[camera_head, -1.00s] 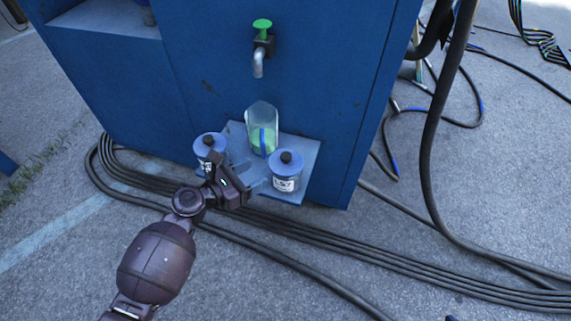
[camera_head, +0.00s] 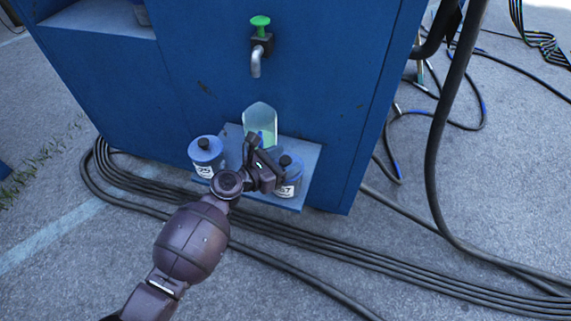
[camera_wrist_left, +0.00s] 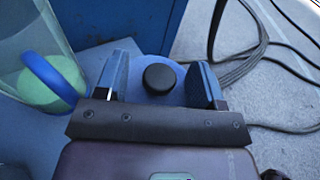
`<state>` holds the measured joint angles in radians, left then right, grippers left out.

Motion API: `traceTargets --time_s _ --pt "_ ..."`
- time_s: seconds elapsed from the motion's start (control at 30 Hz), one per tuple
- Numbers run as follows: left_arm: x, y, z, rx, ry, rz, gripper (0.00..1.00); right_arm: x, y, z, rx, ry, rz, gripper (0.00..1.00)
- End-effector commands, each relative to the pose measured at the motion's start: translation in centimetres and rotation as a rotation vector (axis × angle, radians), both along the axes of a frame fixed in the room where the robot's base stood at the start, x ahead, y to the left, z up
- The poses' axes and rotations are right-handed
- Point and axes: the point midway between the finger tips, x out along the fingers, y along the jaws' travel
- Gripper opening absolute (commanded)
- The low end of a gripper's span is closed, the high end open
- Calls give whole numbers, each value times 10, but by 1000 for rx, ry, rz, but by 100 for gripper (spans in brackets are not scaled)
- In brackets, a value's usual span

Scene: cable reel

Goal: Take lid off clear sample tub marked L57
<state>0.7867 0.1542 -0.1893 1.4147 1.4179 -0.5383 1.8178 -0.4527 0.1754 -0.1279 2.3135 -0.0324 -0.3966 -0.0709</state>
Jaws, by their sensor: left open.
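The tub marked L57 (camera_head: 288,188) stands at the right of the small blue shelf (camera_head: 308,150), its label partly covered by my gripper. Its blue lid has a black knob, which shows in the left wrist view (camera_wrist_left: 159,78). My left gripper (camera_head: 268,160) is open over this tub. In the wrist view its two fingers (camera_wrist_left: 160,82) stand on either side of the black knob, with a gap on each side. I cannot tell whether they are at the knob's height. My right gripper is not in view.
A similar tub with a black knob (camera_head: 206,155) stands at the shelf's left. A clear jug with green contents (camera_head: 260,120) stands behind, below a tap with a green handle (camera_head: 260,38). Black cables (camera_head: 330,245) run over the ground in front.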

Motion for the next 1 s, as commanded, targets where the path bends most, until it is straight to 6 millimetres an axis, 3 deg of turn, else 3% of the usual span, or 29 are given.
traceTargets --time_s 0.3,0.67,1.0 --pt "3 -4 1 -1 -2 0 63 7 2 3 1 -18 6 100" --pt "3 -4 0 0 -1 0 10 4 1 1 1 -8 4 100" --pt "4 -4 11 -1 -6 0 9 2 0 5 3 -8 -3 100"
